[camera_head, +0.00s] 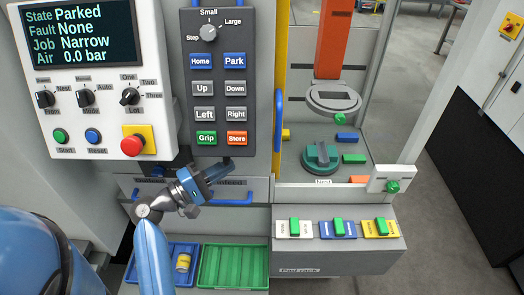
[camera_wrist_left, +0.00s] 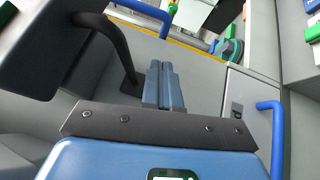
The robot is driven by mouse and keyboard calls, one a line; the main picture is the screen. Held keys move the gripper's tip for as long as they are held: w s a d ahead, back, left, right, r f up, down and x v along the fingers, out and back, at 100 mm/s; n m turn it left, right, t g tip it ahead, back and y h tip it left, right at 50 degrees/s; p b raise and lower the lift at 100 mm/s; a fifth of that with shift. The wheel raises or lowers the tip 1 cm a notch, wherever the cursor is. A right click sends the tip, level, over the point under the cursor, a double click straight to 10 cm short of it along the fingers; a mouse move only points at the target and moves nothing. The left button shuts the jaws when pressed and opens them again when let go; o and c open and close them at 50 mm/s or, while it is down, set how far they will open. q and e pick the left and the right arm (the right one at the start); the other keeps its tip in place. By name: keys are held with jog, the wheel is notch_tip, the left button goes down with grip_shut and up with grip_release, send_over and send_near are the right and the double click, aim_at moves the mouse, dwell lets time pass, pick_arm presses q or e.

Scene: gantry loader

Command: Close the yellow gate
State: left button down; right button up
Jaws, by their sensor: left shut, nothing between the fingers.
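The yellow gate (camera_head: 280,55) shows in the head view as a narrow upright strip right of the button panel, seen nearly edge-on. A blue bar handle (camera_head: 278,108) is on it. The cell interior shows to its right. In the left wrist view, a yellow strip (camera_wrist_left: 196,47) and a blue bar (camera_wrist_left: 142,10) show at the top. My left gripper (camera_head: 226,168) is shut and empty, below the button panel, left of and lower than the handle, apart from it. Its closed fingers (camera_wrist_left: 165,86) show in the wrist view. My right gripper is in neither view.
The button panel (camera_head: 220,130) hangs just above my left gripper. A blue drawer handle (camera_head: 222,198) is close below it. The green tray (camera_head: 232,268) and the rack with colored blocks (camera_head: 338,247) are lower. A white bracket (camera_head: 391,179) with a green knob stands at right.

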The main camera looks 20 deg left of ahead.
pick_arm(q)
jog(key=p+x, duration=0.1)
jog(key=x, duration=0.2)
jog(key=s+d+p+x, duration=0.1)
jog(key=x, duration=0.2)
jog(key=p+x, duration=0.2)
jog(key=x, duration=0.1)
jog(key=shift+d+r, duration=0.25)
jog(key=shift+d, duration=0.4)
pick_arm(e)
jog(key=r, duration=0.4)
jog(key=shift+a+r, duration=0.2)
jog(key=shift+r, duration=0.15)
pick_arm(q)
jog(key=shift+w, duration=0.1)
jog(key=shift+d, duration=0.1)
